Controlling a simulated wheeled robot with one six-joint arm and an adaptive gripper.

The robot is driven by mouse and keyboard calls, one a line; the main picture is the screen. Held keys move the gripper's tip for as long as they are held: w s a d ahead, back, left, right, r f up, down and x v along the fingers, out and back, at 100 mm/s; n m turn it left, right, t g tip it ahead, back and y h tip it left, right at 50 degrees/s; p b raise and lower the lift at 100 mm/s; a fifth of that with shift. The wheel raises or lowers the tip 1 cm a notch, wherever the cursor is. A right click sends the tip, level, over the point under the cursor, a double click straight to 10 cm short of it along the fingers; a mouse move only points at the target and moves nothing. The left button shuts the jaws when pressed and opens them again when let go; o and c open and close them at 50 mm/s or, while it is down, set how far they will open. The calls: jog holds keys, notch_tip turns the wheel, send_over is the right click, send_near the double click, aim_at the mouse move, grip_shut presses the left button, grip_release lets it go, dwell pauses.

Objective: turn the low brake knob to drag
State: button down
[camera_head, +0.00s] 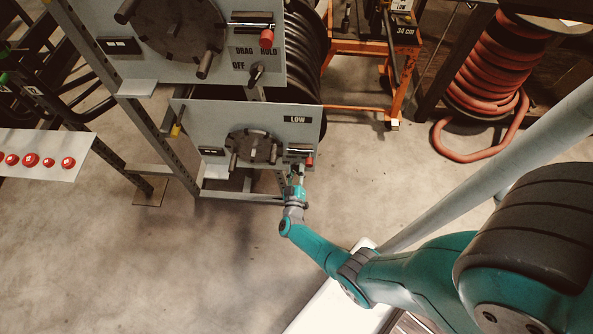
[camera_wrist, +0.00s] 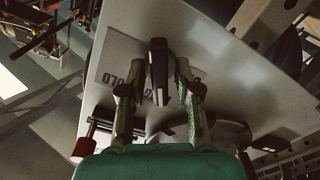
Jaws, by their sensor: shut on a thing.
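The lower grey panel (camera_head: 215,122) carries a LOW label (camera_head: 297,119). My gripper (camera_head: 298,172) is at this panel's lower right, below a short red-ended lever (camera_head: 309,161). In the wrist view the black low brake knob (camera_wrist: 158,72) sits between the two fingers of my gripper (camera_wrist: 156,88), which is shut on it. Printed HOLD lettering (camera_wrist: 131,82) shows beside the left finger; more lettering is partly hidden behind the fingers. In the head view my gripper hides the knob. I cannot tell which mark the knob points to.
The upper panel (camera_head: 130,75) has its own black knob (camera_head: 256,75) with DRAG, HOLD and OFF marks, and a red-ended lever (camera_head: 267,38). A round dark disc (camera_head: 252,148) is left of my gripper. An orange stand (camera_head: 394,100) and red hose reel (camera_head: 490,80) are behind right.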

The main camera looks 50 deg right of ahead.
dwell(0.3)
jog(key=c, duration=1.1)
grip_release()
jog(key=shift+c, duration=0.2)
jog(key=shift+s+a, duration=0.1)
jog(key=shift+a, duration=0.05)
jog(key=v, duration=1.1)
jog(key=shift+s+a, duration=0.25)
jog(key=shift+a, duration=0.05)
jog(key=s+a+r+n+t+y, duration=0.1)
jog(key=s+a+r+y, duration=0.3)
jog(key=s+r, duration=0.4)
jog(key=s+a+r+n+t+y, duration=0.1)
jog(key=s+a+r+y, duration=0.3)
jog(key=r, duration=1.2)
jog(key=s+a+r+n+t+y, duration=0.1)
jog(key=s+r+y, duration=0.5)
jog(key=s+r, duration=0.7)
jog(key=a+n, duration=0.1)
jog(key=a, duration=0.1)
jog(key=shift+a+t, duration=0.4)
